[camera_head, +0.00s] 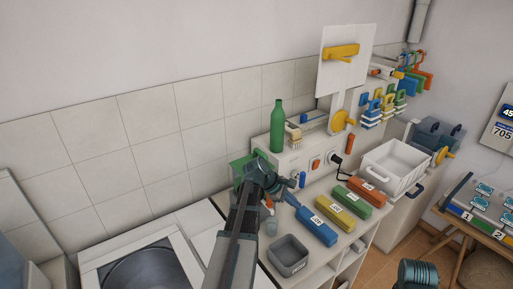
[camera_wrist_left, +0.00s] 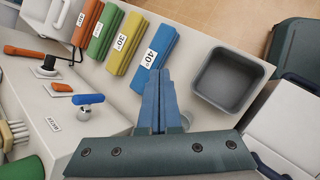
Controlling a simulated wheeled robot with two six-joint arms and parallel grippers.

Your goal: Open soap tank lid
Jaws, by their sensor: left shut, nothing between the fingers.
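My left gripper (camera_head: 291,199) is shut and empty, its blue fingers pointing at the near end of the blue box. In the left wrist view the shut fingers (camera_wrist_left: 157,98) are just short of the blue box (camera_wrist_left: 153,55), above the counter. A green flat piece (camera_head: 238,162) shows behind my left wrist beside the white tank unit (camera_head: 308,150). It may be the soap tank lid, but my wrist hides most of it and I cannot tell whether it is open. A blue-handled tap (camera_wrist_left: 88,99) sits on the unit's front.
A green bottle (camera_head: 277,125) and a brush (camera_head: 293,133) stand on the unit. Yellow (camera_head: 335,211), green and red boxes line the counter beside the blue one. A grey bin (camera_head: 288,254) and a white crate (camera_head: 397,165) also stand there. A round basin (camera_head: 150,270) is at lower left.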

